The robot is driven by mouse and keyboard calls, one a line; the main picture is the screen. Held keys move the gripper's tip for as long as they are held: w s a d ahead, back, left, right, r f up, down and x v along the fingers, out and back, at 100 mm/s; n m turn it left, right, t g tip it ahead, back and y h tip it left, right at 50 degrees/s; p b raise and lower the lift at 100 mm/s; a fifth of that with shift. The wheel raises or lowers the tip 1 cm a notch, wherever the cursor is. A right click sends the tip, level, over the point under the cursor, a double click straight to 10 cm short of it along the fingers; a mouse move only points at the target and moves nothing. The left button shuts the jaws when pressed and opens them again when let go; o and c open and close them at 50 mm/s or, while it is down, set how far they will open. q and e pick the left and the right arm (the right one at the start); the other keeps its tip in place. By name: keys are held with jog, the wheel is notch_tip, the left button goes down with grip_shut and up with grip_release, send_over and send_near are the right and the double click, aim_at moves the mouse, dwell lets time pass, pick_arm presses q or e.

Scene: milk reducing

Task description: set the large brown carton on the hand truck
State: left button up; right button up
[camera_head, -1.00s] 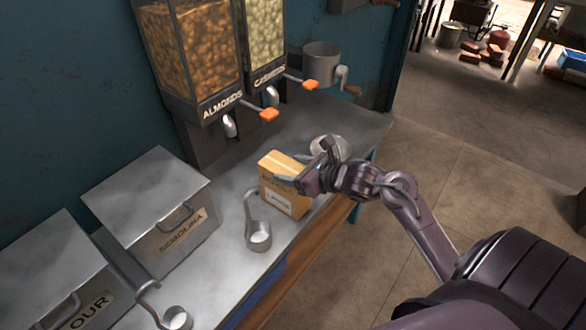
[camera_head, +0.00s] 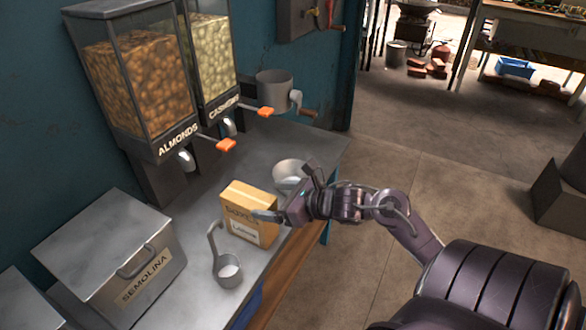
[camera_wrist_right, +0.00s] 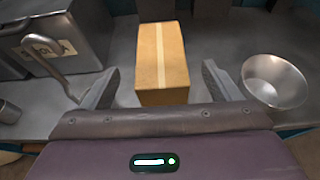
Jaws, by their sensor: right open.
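A brown carton (camera_head: 236,207) with a white label stands upright on the metal counter. It is the only carton I see, and its taped top and side show in the right wrist view (camera_wrist_right: 161,62). My right gripper (camera_head: 283,194) is at the carton's right side. In the right wrist view its two fingers (camera_wrist_right: 160,82) are spread wide, with the carton beyond and between them and gaps on both sides. It holds nothing. My left gripper is out of view. No hand truck shows.
A metal scoop (camera_head: 228,270) stands close to the carton's front left, and a metal bowl (camera_head: 290,172) behind the gripper. The semolina bin (camera_head: 110,255), the almond dispenser (camera_head: 140,85) and a hand-cranked pot (camera_head: 274,88) line the wall side. Open floor (camera_head: 450,160) lies to the right.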

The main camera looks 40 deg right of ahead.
jog(key=v, duration=0.6)
jog(key=d+f+m+g+h, duration=0.1)
jog(key=d+f+m, duration=0.2)
jog(key=f+m, duration=0.55)
jog(key=d+f+m+h, duration=0.25)
jog(key=f+m, duration=0.35)
jog(key=f, duration=0.6)
jog(key=s+a+f+m+g, duration=0.1)
jog(key=s+f+m, duration=0.25)
jog(key=f, duration=0.45)
jog(key=s+a+f+m+g, duration=0.1)
jog(key=s+f+m+g, duration=0.1)
jog(key=f+m, duration=0.4)
jog(key=s+a+f+m+g, duration=0.2)
jog(key=s+a+f+m, duration=0.3)
jog(key=s+f, duration=0.4)
jog(key=s+a+f+m+g, duration=0.3)
jog(key=s+a+f+m, duration=0.2)
jog(key=s+f, duration=0.5)
notch_tip(320, 180, down, 3)
jog(key=shift+a+r+m+g, duration=0.1)
jog(key=shift+a+m+g, duration=0.2)
jog(key=shift+a, duration=0.9)
jog(key=shift+o, duration=0.5)
jog(key=s+a+f+m+g+h, duration=0.1)
jog(key=s+a+f+m+g, duration=0.1)
jog(key=s, duration=0.5)
jog(key=shift+s+a+f+m, duration=0.3)
jog(key=shift+f+m, duration=0.1)
jog(key=shift+m, duration=0.1)
